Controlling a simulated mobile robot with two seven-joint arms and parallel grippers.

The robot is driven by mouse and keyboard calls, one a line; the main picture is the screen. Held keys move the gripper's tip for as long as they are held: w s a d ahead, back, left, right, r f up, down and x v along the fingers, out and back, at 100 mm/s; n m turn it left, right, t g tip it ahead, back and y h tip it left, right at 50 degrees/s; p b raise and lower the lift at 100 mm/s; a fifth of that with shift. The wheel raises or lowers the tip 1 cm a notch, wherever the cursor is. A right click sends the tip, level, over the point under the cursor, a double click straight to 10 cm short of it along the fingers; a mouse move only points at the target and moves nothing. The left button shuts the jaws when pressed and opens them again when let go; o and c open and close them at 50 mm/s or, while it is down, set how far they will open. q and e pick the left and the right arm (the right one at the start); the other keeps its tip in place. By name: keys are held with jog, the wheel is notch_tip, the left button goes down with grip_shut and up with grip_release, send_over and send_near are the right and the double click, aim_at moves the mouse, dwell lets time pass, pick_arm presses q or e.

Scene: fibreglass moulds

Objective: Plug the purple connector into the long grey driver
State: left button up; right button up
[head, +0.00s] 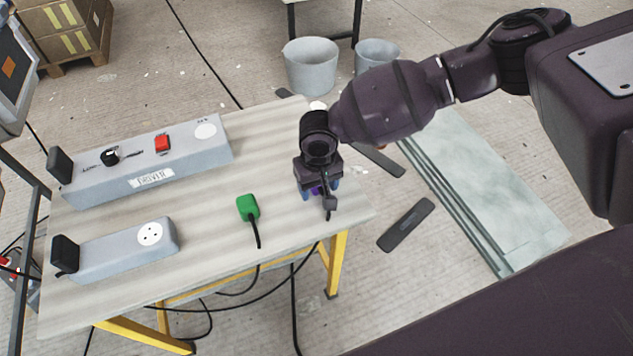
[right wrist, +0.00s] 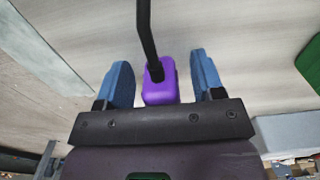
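The purple connector (right wrist: 160,90) with its black cable lies between the blue fingers of my right gripper (right wrist: 159,62) in the right wrist view. Gaps show on both sides, so the gripper is open around it. In the head view my right gripper (head: 318,187) points down at the table's right end and hides most of the connector. The long grey driver (head: 110,182) sits at the table's back left, with a label, black knob, red switch and round white socket (head: 206,131) near its right end. My left gripper is not in view.
A green connector (head: 248,207) with a black cable lies on the table (head: 215,245) between my right gripper and a shorter grey box (head: 115,253) with a round socket. Cables hang over the front edge. Buckets (head: 311,66) stand on the floor behind.

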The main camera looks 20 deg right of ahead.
jog(key=c, duration=0.9)
notch_tip(320, 180, up, 8)
jog(key=shift+w+f+p, duration=0.1)
jog(key=shift+f+p, duration=0.1)
jog(key=shift+p, duration=0.95)
pick_arm(q)
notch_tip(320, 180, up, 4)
jog(key=p, duration=0.3)
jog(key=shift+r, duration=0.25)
pick_arm(e)
notch_tip(320, 180, up, 12)
jog(key=shift+r, duration=0.15)
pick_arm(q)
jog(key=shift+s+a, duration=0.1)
